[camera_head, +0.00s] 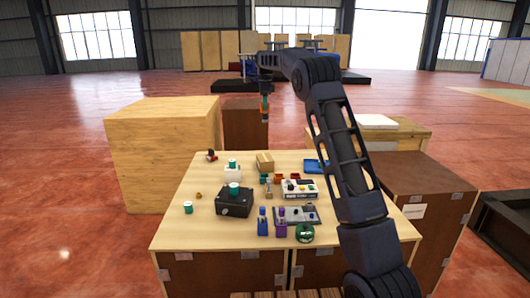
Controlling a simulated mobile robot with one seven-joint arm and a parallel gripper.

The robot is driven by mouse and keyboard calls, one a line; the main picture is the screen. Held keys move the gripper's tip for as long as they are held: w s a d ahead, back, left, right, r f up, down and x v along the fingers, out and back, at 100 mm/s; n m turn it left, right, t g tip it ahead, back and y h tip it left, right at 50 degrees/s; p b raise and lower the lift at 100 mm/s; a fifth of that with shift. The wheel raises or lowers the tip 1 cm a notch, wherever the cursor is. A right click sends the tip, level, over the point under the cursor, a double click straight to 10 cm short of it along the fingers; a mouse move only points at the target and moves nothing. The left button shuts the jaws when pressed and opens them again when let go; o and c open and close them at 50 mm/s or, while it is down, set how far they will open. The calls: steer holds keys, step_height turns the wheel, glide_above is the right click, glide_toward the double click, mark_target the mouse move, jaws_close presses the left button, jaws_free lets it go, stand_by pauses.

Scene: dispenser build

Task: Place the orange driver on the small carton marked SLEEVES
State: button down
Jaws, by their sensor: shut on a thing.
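My gripper (265,91) hangs at the end of my arm, high above the far side of the table. It is shut on the orange driver (264,109), which points down in the air, well clear of the tabletop. A small tan carton (265,163) sits on the far half of the table, below the driver in the picture. Its marking is too small to read, so I cannot tell for sure that it is the SLEEVES carton. The top of this carton looks bare.
The left front tabletop is clear.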

step_height(320, 180, down, 19)
steer(key=shift+r, duration=0.1)
stand_by(0.5)
steer(key=c, duration=1.3)
jaws_free()
steer(key=shift+f, duration=0.2)
steer(key=shift+c, duration=0.2)
steer(key=shift+r, duration=0.1)
